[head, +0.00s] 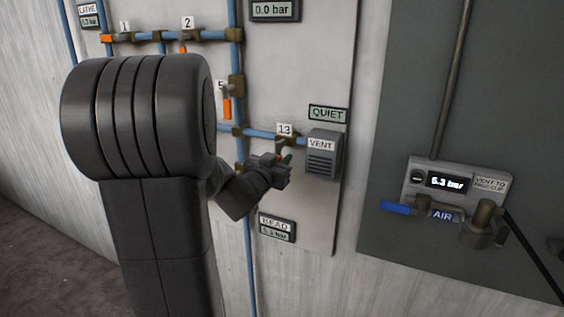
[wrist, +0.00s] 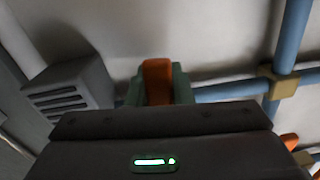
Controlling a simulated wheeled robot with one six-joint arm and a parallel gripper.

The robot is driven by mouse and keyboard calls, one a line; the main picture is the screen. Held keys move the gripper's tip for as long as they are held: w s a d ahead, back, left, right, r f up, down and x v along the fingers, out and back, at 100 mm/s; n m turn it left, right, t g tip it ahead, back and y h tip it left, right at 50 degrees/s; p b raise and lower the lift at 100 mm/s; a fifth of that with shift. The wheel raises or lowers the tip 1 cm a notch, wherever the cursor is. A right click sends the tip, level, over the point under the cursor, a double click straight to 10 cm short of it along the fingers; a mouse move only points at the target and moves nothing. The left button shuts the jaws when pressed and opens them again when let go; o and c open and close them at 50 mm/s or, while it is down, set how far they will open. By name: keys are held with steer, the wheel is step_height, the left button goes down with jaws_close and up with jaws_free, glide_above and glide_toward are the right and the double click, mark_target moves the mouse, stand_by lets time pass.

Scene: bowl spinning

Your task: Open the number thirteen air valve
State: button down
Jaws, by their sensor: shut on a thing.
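The number thirteen valve sits on the blue pipe under a white "13" tag (head: 285,129), just left of the grey VENT box. My gripper (head: 284,158) is at this valve in the head view, and its arm hides part of it. In the wrist view the valve's orange handle (wrist: 158,82) stands between the greenish fingers of my gripper (wrist: 156,88). The gripper is shut on the handle. The handle's exact angle to the pipe is hard to tell.
The VENT box (head: 322,154) is close on the right, under a QUIET display (head: 327,114). Another orange valve handle (head: 227,107) is up and left. A BEAD gauge (head: 277,227) is below. A dark panel with a blue AIR lever (head: 396,208) is farther right.

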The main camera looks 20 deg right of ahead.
steer(key=m, duration=0.2)
steer(key=w+a+m+b, duration=0.1)
steer(key=m, duration=0.1)
steer(key=shift+w+r, duration=0.15)
steer(key=shift+w+a+r+m+b, duration=0.25)
steer(key=shift+m+b, duration=0.1)
steer(key=shift+m, duration=0.55)
steer(key=shift+w+a+r+m+b, duration=0.2)
steer(key=shift+m+b, duration=0.15)
steer(key=shift+m, duration=0.55)
steer(key=c, duration=1.3)
jaws_free()
steer(key=shift+r, duration=0.2)
steer(key=shift+s, duration=0.1)
